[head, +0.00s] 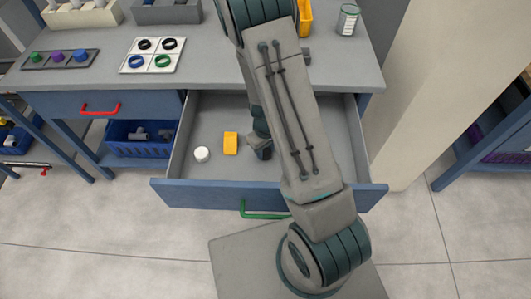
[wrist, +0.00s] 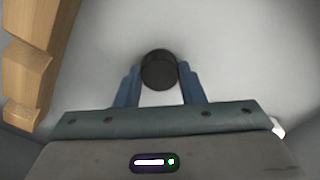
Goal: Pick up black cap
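The black cap (wrist: 159,68) is a round dark disc in the wrist view, over the pale drawer floor. My gripper (wrist: 159,72) has its two blue fingers on the cap's left and right sides, with the tips against its edges and no clear gap. I cannot tell whether the cap is lifted off the floor. In the head view my gripper (head: 262,151) is low inside the open drawer (head: 200,194), mostly behind my arm.
A white round piece (head: 201,154) and a yellow block (head: 230,143) lie in the drawer, left of my gripper. A wooden block (wrist: 42,60) stands close on the left in the wrist view. Drawer walls surround my gripper. A tray of rings (head: 153,55) sits on the tabletop.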

